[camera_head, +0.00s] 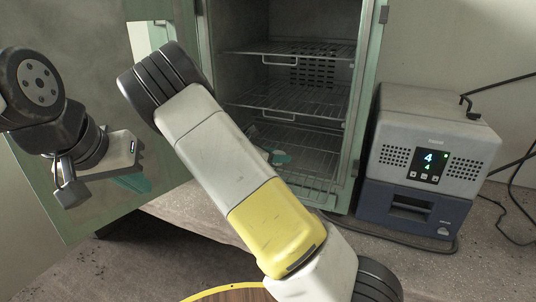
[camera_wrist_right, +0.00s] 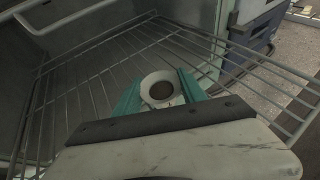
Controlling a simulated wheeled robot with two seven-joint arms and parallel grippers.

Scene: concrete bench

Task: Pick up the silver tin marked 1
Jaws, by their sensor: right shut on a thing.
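My right gripper (camera_wrist_right: 159,98) has its teal fingers on both sides of a small pale round tin (camera_wrist_right: 161,87) with a brown centre, and is shut on it. No marking shows on the tin, so I cannot tell its number. The tin is over a wire shelf (camera_wrist_right: 95,85); I cannot tell whether it touches the wires. In the head view my right arm crosses the middle, and the teal of the right gripper (camera_head: 280,157) shows inside the open cabinet, mostly hidden by the arm. My left gripper (camera_head: 134,183) hangs at the left, in front of the green door, its finger gap not visible.
The cabinet (camera_head: 371,90) has several wire shelves and its green door (camera_head: 60,215) stands open at the left. A grey and blue device (camera_head: 425,150) with a lit display stands right of it, with cables. A round wooden thing with a yellow rim (camera_head: 228,291) is at the bottom edge.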

